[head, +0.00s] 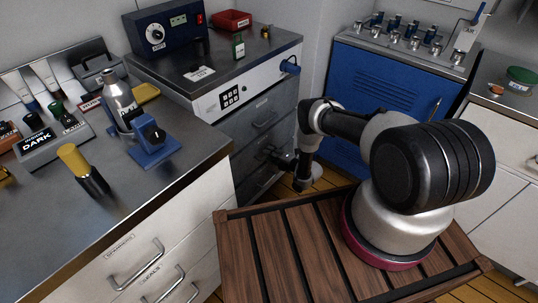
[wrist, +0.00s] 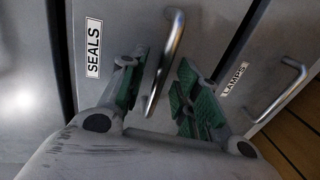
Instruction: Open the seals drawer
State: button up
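The seals drawer (wrist: 115,30) is a grey front with a white SEALS label (wrist: 93,47) in the wrist view. Its metal bar handle (wrist: 168,55) lies between the two green-padded fingers of my gripper (wrist: 158,92). The fingers are apart on either side of the handle, with visible space, and are not closed on it.
The lamps drawer, with a LAMPS label (wrist: 234,78) and its own handle (wrist: 288,88), is beside it in the wrist view. The near counter (head: 120,190) has white drawers with handles. Wooden floor (head: 290,190) shows below.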

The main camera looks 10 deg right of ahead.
jog(key=shift+w+a+f, duration=0.1)
jog(key=shift+w+a, duration=0.25)
jog(key=shift+w, duration=0.1)
grip_shut()
jog(key=shift+s+d, duration=0.1)
jog(key=shift+s, duration=0.05)
